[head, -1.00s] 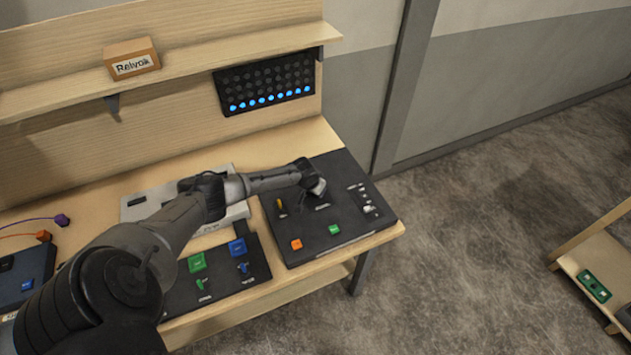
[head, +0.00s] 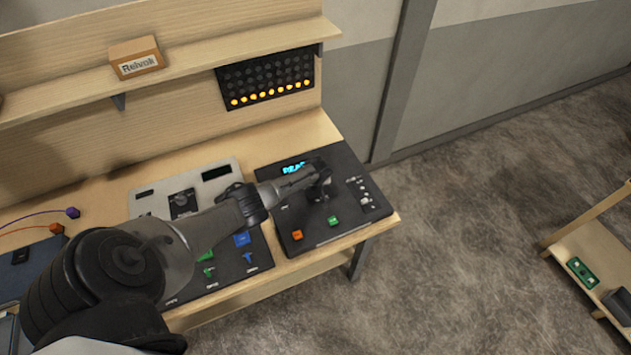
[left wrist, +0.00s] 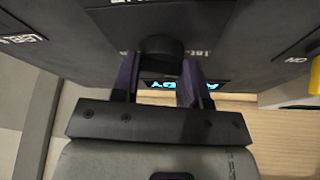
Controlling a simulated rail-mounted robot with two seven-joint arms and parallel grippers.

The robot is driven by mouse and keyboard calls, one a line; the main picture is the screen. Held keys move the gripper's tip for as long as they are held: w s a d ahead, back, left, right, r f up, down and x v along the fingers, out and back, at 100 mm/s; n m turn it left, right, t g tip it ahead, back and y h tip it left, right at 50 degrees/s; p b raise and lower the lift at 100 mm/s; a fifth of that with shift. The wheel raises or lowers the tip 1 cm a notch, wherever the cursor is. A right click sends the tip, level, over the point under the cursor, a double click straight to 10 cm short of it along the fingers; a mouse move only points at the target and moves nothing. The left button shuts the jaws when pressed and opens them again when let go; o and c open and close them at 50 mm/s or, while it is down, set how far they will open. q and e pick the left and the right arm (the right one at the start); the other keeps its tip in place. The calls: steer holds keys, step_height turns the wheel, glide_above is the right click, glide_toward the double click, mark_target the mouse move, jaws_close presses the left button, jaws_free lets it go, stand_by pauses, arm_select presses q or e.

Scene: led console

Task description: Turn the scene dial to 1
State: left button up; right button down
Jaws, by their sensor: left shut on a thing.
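The dark console panel (head: 345,228) lies at the right end of the bench. My left gripper (head: 320,185) reaches down onto its middle, and the arm hides much of that area. In the left wrist view, a round black dial knob (left wrist: 160,50) sits between the two fingers of my left gripper (left wrist: 158,82). The gripper is shut on this knob. The knob's pointer and the numbers around it cannot be read. A cyan display (head: 294,168) on the panel shows letters starting "REA", the rest hidden by my arm. My right gripper is not in view.
An LED grid (head: 265,80) on the back board has its bottom row lit orange. An orange button (head: 297,235), a green button (head: 333,221) and small sliders (head: 363,194) are on the console. Another panel with blue and green controls (head: 242,239) lies left. A labelled box (head: 136,58) stands on the shelf.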

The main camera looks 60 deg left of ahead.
mark_target(316, 191)
arm_select(q)
steer(key=shift+n, duration=0.3)
stand_by(0.4)
steer(key=o, duration=0.9)
steer(key=shift+d+r+p, duration=0.1)
steer(key=shift+r+p, duration=0.25)
steer(key=shift+r, duration=0.05)
steer(key=p+v, duration=0.2)
steer(key=v, duration=0.3)
steer(key=shift+p+v, duration=0.55)
steer(key=shift+v, duration=3.45)
